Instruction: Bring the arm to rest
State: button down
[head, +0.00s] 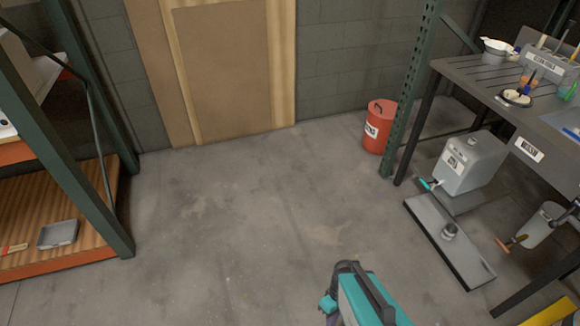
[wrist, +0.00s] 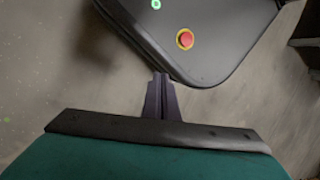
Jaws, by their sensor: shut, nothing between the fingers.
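My gripper (wrist: 161,88) shows in the wrist view with its two dark fingers together and nothing between them. It points towards the rounded edge of my own dark base, which carries a red button and a green light. Whether the fingertips touch the base or are apart from it, I cannot tell. In the head view, a teal and black part of my arm shows at the bottom edge, right of the middle, above the floor. The fingers cannot be made out clearly there.
The concrete floor (head: 230,220) is clear in the middle. A rack with a wooden shelf (head: 75,205) stands left. At right are a red bucket (head: 379,128), a workbench (head: 470,80), a grey canister (head: 470,165) and a low tray (head: 425,232) on the floor.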

jog(key=shift+s+d+r+m+g+h, duration=0.15)
jog(key=shift+s+d+m, duration=0.3)
jog(key=shift+m, duration=0.8)
jog(key=shift+s+d+r+m+g+h, duration=0.1)
jog(key=shift+s+d+m+g+h, duration=0.3)
jog(key=shift+m, duration=0.8)
jog(key=shift+s+d+r+m+g+h, duration=0.1)
jog(key=shift+s+d+m, duration=0.45)
jog(key=shift+m, duration=0.7)
